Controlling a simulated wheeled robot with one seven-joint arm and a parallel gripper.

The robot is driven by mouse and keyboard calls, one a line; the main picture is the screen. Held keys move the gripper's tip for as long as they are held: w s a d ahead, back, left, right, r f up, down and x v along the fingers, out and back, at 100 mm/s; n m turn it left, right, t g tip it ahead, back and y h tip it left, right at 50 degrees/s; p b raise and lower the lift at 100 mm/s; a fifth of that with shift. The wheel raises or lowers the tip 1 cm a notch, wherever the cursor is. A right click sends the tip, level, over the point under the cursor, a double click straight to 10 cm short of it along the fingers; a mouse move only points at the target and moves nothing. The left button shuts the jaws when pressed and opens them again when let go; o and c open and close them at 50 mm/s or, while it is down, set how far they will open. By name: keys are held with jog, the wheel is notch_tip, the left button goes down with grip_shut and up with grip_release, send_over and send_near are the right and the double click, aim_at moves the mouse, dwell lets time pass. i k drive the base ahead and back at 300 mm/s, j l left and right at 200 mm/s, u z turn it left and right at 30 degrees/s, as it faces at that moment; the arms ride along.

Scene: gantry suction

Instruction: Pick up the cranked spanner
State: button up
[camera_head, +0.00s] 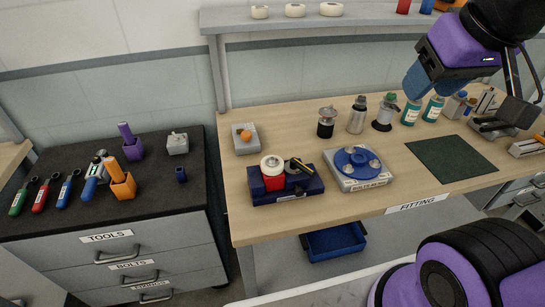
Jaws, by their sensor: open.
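Several hand tools lie on the dark top of the tool cabinet (150,206) at the left. They include a green-handled tool (18,201), a red-handled tool (40,196) and a blue-handled tool (66,188), each with a dark head. Another blue-handled tool with a grey head (95,176) lies to their right. I cannot tell which, if any, is the cranked spanner. My gripper (417,82) is at the upper right, above the back of the wooden bench and far from these tools. It is open, and nothing shows held in it.
The wooden bench (285,218) carries a dark blue tray (310,186), a grey box with a blue disc (357,168), bottles (411,112) and a green mat (450,160). Purple and orange holders stand beside the tools. A gap separates the cabinet and bench.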

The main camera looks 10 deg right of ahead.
aim_at(39, 203)
jog(key=u, duration=1.5)
jog(key=i+j+z, duration=0.1)
jog(key=i+j, duration=0.45)
jog(key=j, duration=0.15)
jog(key=i+j+z, duration=0.15)
jog(key=i+j, duration=0.4)
jog(key=j, duration=0.15)
jog(key=i+j+z, duration=0.15)
jog(key=i+j, duration=0.15)
jog(key=i+j+z, duration=0.1)
jog(key=i+j, duration=0.15)
jog(key=j, duration=0.25)
jog(key=i+j, duration=0.2)
jog(key=j, duration=0.25)
jog(key=i+j+z, duration=0.15)
jog(key=j, duration=0.25)
jog(key=i, duration=0.1)
